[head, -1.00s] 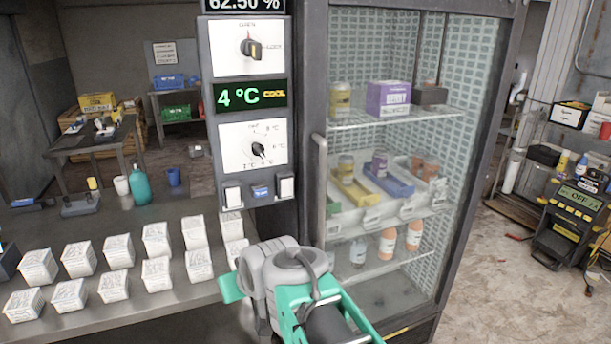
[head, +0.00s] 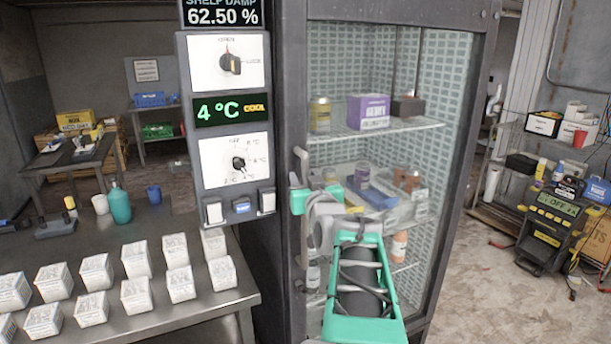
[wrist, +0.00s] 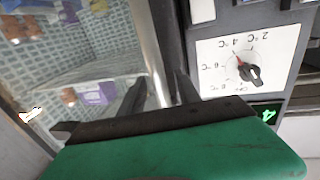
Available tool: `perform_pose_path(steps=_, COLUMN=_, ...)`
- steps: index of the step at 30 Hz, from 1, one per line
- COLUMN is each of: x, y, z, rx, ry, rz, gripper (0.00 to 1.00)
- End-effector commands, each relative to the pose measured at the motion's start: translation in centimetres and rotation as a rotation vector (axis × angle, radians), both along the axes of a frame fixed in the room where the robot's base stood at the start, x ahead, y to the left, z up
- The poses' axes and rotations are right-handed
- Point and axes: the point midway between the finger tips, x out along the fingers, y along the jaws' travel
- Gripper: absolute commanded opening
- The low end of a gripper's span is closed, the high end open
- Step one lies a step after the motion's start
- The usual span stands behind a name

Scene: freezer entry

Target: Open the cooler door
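The cooler door (head: 385,150) is a glass panel in a dark frame and looks shut. Its handle (head: 301,160) is an upright metal bar on the door's left side. In the wrist view the handle (wrist: 153,55) runs down between the two dark fingers of my gripper (wrist: 160,92). The fingers stand apart on either side of the bar, with a gap still showing beside it. In the head view my gripper (head: 312,188) is at the handle's middle, and my arm partly hides the lower door. The fingertips are hard to see there.
A control panel (head: 228,120) with dials and a 4 °C display stands left of the door. A steel table (head: 215,305) with several white boxes is at the left front. Shelved goods show behind the glass. The floor (head: 475,290) to the right is largely clear.

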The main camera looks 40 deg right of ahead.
Motion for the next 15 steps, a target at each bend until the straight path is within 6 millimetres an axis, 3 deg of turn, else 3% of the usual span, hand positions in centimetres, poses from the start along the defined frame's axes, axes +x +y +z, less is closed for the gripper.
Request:
perform_pose_path(steps=6, x=0.04, y=-0.02, z=-0.09, rx=0.0, ry=0.001, rz=0.0, gripper=0.39)
perform_pose_path(steps=15, x=0.02, y=-0.01, z=-0.09, rx=0.0, ry=0.001, rz=0.0, gripper=0.14)
